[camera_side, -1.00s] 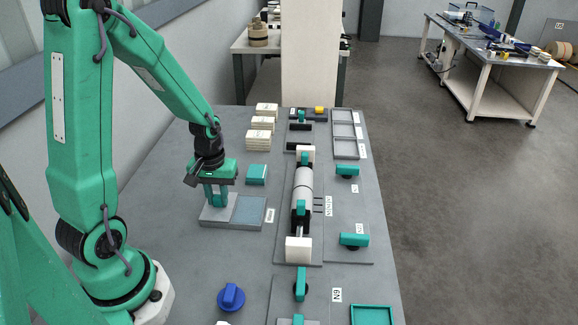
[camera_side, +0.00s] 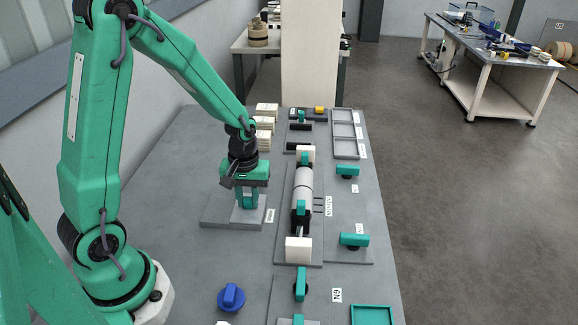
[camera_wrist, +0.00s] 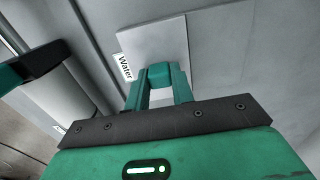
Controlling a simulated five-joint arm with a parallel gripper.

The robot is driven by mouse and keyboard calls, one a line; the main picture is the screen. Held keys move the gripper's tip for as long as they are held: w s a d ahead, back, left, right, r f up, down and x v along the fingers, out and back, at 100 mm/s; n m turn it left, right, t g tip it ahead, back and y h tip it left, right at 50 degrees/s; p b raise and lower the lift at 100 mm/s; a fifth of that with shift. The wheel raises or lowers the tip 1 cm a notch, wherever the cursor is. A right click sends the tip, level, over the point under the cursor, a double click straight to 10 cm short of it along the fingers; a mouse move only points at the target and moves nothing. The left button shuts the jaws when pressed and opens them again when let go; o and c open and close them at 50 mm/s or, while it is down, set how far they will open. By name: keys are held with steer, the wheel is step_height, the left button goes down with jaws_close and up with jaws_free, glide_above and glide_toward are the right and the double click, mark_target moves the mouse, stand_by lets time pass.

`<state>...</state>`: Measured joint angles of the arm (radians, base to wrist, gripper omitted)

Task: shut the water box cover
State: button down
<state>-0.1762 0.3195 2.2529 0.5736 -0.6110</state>
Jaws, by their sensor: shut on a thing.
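The water box (camera_side: 213,213) is a low grey box on the bench, left of the roller. Its grey sliding cover (camera_side: 247,216) sits at the right end, beside the Water label (camera_side: 270,215). No blue water surface shows now. My gripper (camera_side: 248,202) is over the cover, shut on its teal handle. In the wrist view the teal handle (camera_wrist: 163,72) is between the fingers, with the flat grey cover (camera_wrist: 150,40) and the Water label (camera_wrist: 125,66) beyond it.
A roller (camera_side: 302,184) with white end blocks and teal handles stands close on the right. Stacks of pale blocks (camera_side: 266,115) lie behind. A blue knob (camera_side: 231,296) is in front. The bench left of the box is clear.

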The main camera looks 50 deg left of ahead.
mark_target(250, 199)
steer(key=shift+w+d, duration=0.2)
steer(key=shift+w, duration=0.1)
steer(key=c, duration=1.2)
jaws_free()
steer(key=shift+s+r, duration=0.1)
steer(key=shift+r, duration=0.05)
steer(key=shift+r, duration=3.8)
steer(key=shift+r, duration=0.1)
